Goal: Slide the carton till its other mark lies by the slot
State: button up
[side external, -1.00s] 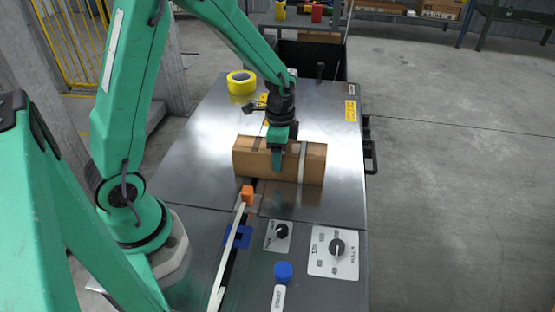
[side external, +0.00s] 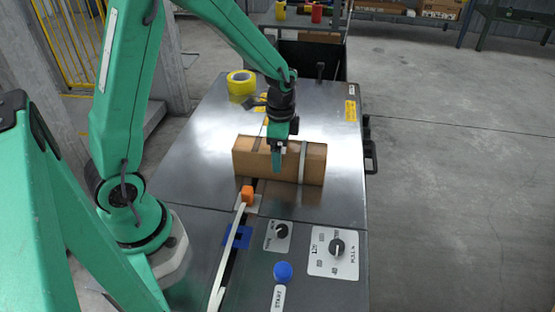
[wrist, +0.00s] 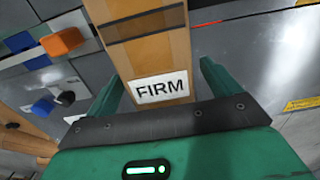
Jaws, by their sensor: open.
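The brown carton (side external: 315,163) stands long and low across the metal table. In the wrist view the carton (wrist: 160,58) shows a dark band (wrist: 145,22) and a white FIRM label (wrist: 161,88). My gripper (side external: 278,166) is at the carton's middle in the side view. Its open fingers stand on either side of the carton in the wrist view (wrist: 162,75).
An orange block (side external: 247,194) tops a white strip at the slot. A blue knob (side external: 283,271) and dial plates (side external: 333,252) occupy the near panel. Yellow tape (side external: 242,82) lies at the far left. The table right of the carton is clear.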

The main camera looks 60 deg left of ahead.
notch_tip(320, 180, up, 7)
jog(key=shift+f, duration=0.2)
jog(key=shift+r, duration=0.1)
dwell(0.5)
jog(key=shift+s+r, duration=0.15)
jog(key=shift+r, duration=0.05)
jog(key=s+d+r+n+t, duration=0.3)
jog(key=s+r+n+t, duration=0.2)
jog(key=s+r+n, duration=0.4)
jog(key=s+r, duration=0.3)
jog(key=s, duration=0.3)
jog(key=shift+r+t, duration=0.2)
jog(key=shift+t, duration=0.1)
